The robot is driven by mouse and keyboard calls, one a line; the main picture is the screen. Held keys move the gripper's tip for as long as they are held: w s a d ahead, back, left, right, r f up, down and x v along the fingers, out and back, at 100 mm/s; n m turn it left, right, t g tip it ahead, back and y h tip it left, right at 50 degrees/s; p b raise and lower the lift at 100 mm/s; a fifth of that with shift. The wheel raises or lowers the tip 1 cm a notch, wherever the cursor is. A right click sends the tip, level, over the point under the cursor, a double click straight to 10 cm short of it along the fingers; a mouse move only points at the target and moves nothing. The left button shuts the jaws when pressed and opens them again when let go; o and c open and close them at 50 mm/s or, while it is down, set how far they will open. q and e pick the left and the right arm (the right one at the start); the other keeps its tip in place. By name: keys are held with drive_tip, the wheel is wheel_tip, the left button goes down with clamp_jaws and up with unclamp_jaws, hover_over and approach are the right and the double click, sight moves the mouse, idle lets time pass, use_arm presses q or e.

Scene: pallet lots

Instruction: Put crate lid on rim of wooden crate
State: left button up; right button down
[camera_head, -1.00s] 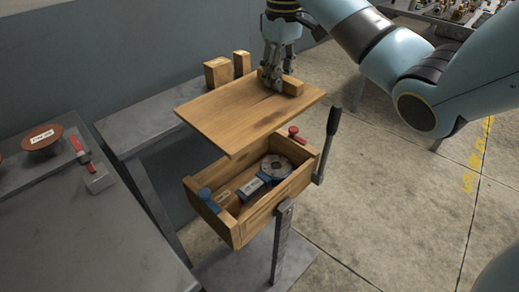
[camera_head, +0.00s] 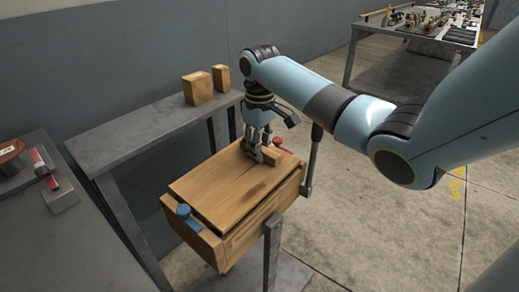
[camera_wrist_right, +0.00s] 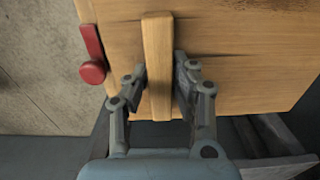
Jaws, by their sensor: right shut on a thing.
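The wooden crate (camera_head: 245,237) stands on a metal stand in the head view. The flat wooden crate lid (camera_head: 215,196) lies over its opening, nearly level with the rim, and hides the contents. I cannot tell whether it touches the rim all round. My right gripper (camera_head: 258,154) is shut on the lid's raised wooden bar near the far end. The wrist view shows the lid (camera_wrist_right: 245,55), with the fingers (camera_wrist_right: 161,92) on either side of the bar (camera_wrist_right: 158,60). My left gripper is not in view.
A blue-topped clamp (camera_head: 184,212) sits at the crate's near end and a red one (camera_head: 277,143) at the far end. A dark upright lever (camera_head: 312,160) stands right of the crate. A grey bench (camera_head: 140,130) with two wooden blocks is behind.

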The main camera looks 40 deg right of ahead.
drive_tip(key=shift+f, duration=0.15)
drive_tip(key=shift+f, duration=0.5)
drive_tip(key=c, duration=1.1)
unclamp_jaws()
drive_tip(key=shift+r, duration=0.55)
wheel_tip(320, 180, up, 12)
drive_tip(key=p, duration=0.2)
